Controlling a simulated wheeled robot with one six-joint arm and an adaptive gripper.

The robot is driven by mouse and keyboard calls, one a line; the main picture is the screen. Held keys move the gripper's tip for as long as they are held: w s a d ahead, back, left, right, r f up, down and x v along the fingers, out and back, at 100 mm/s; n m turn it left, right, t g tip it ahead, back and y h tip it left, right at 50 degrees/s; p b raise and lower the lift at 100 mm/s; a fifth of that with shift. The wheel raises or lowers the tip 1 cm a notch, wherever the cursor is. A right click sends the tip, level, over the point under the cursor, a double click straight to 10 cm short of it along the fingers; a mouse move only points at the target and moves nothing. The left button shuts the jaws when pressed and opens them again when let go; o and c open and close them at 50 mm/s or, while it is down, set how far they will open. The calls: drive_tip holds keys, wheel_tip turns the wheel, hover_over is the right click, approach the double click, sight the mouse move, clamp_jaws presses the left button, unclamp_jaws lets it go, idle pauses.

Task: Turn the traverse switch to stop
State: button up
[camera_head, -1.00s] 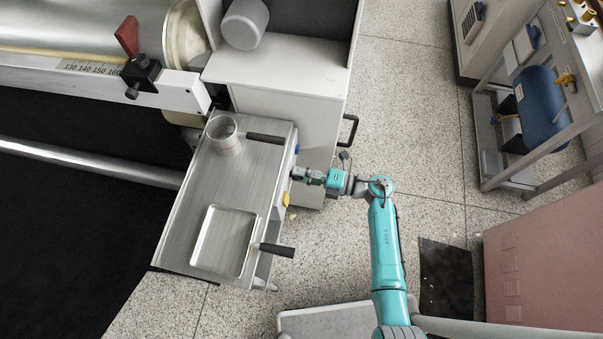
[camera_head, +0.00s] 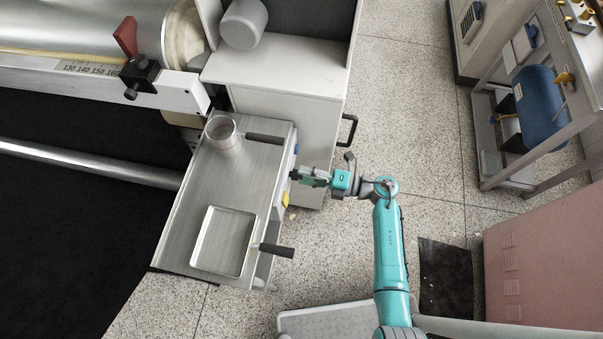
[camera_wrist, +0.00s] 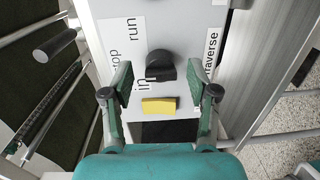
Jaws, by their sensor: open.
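The traverse switch is a black knob (camera_wrist: 160,66) on a pale panel (camera_wrist: 185,40) in the wrist view. "run", "in" and a partly cut "stop" label lie to its left; a "traverse" label (camera_wrist: 211,50) is at its right. Which label the knob points at, I cannot tell. My gripper (camera_wrist: 162,77) is open, with one finger on each side of the knob, and I see gaps between the fingers and the knob. In the head view my gripper (camera_head: 293,175) is at the right side of the steel-topped cart (camera_head: 180,225); the knob is hidden there.
A yellow block (camera_wrist: 158,106) sits on the panel just below the knob, between the fingers. Open floor (camera_head: 420,120) lies to the right.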

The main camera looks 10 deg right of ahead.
drive_tip(key=v, duration=1)
drive_tip(key=shift+d, duration=0.15)
drive_tip(key=shift+s, duration=0.1)
